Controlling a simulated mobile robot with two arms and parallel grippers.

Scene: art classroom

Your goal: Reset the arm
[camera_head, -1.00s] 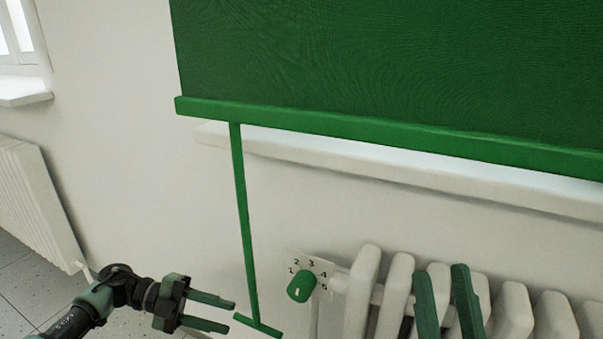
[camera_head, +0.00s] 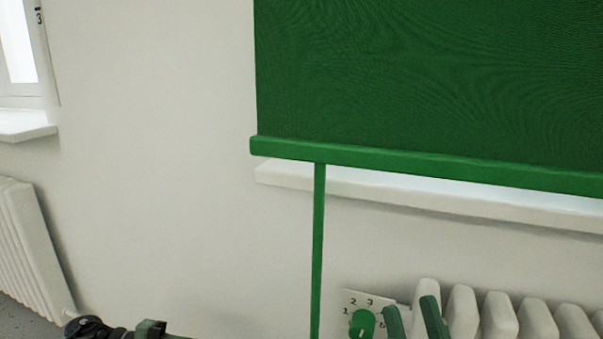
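My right gripper (camera_head: 412,322) shows at the bottom right as two green fingers pointing up, spread apart with nothing between them. It is in front of the white radiator, just right of the green valve knob. My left arm (camera_head: 90,328) comes in at the bottom left edge. Only the top of its wrist and gripper body (camera_head: 150,329) shows, and its fingers are cut off or hardly visible at the frame's lower edge.
A green roller blind (camera_head: 430,80) hangs over the window, with a green pull bar (camera_head: 318,250) below it. A white radiator (camera_head: 500,318) with a green knob (camera_head: 362,322) stands below the sill (camera_head: 440,200). Another radiator (camera_head: 35,245) is at left. The wall between is bare.

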